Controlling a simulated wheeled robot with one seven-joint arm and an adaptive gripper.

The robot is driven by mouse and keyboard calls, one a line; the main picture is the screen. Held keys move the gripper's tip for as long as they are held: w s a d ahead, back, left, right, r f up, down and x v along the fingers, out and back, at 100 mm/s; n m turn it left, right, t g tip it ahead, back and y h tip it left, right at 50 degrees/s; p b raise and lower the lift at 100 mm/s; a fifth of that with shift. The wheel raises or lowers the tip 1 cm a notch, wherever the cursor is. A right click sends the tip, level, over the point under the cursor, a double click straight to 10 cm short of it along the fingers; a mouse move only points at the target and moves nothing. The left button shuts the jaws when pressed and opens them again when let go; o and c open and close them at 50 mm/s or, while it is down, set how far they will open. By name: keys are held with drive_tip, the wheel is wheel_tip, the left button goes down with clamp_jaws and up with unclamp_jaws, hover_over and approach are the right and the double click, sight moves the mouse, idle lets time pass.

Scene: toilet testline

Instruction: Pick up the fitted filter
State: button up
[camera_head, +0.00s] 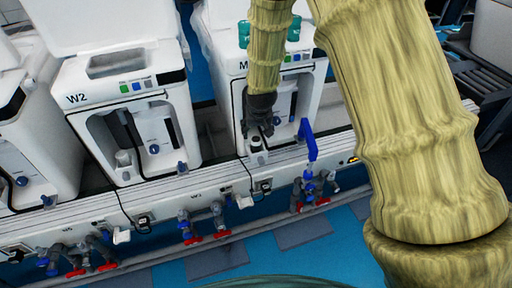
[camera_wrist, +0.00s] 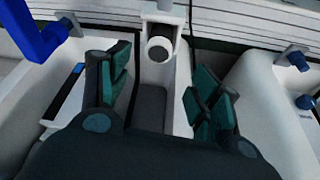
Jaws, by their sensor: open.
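The fitted filter seems to be the small white cylinder with a round end (camera_wrist: 160,48) in the wrist view. It sits on a white mount at the front of a test machine, beyond my fingertips. In the head view a small pale cylinder (camera_head: 257,145) shows just below my gripper (camera_head: 260,124), at the opening of the machine marked with an M. In the wrist view my gripper (camera_wrist: 160,90) is open, its green-padded fingers apart with nothing between them. The cylinder lies ahead of the gap, roughly centred. Contact is not visible. My arm hides part of the machine.
The W2 machine (camera_head: 130,85) stands left, with another white machine beyond it. A blue lever (camera_head: 308,138) rises close to the right of my gripper. Taps with red handles (camera_head: 193,237) line the bench front. White walls flank my fingers in the wrist view.

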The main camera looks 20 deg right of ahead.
sight(256, 139)
drive_tip(key=shift+p+x, duration=0.55)
drive_tip(key=shift+x, duration=4.7)
drive_tip(key=shift+d, duration=0.1)
drive_tip(key=shift+c, duration=0.3)
drive_tip(key=c, duration=1.1)
